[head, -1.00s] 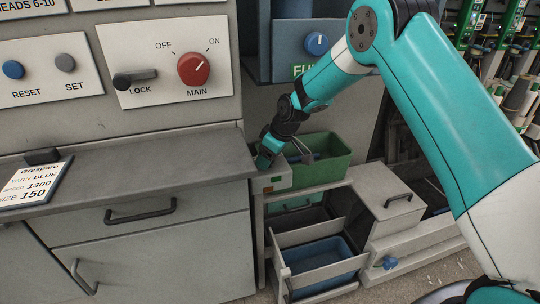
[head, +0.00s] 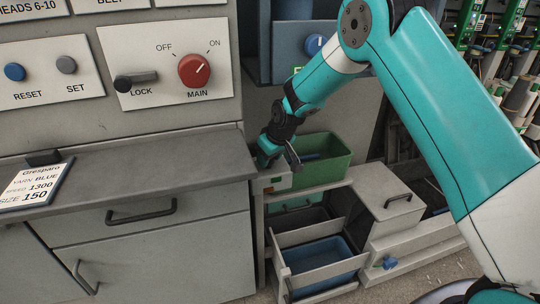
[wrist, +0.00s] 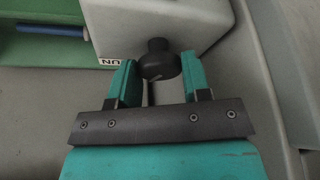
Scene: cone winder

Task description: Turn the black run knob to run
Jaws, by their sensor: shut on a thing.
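The black run knob (wrist: 158,63) sticks out from the pale end face of a block in the wrist view. The teal fingers of my gripper (wrist: 160,76) are on either side of it, shut on it. A label (wrist: 111,62) beside the knob shows the letters "UN" upside down; the rest is hidden. I cannot read the knob's pointing direction. In the head view my gripper (head: 268,154) is at the pale block (head: 272,182) right of the counter's end, and it hides the knob.
A green bin (head: 326,165) stands right behind the block. The grey counter (head: 130,178) ends close to my gripper's left. A blue tray (head: 318,265) and a pale box (head: 388,200) are below. A red main knob (head: 194,70) is on the panel above.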

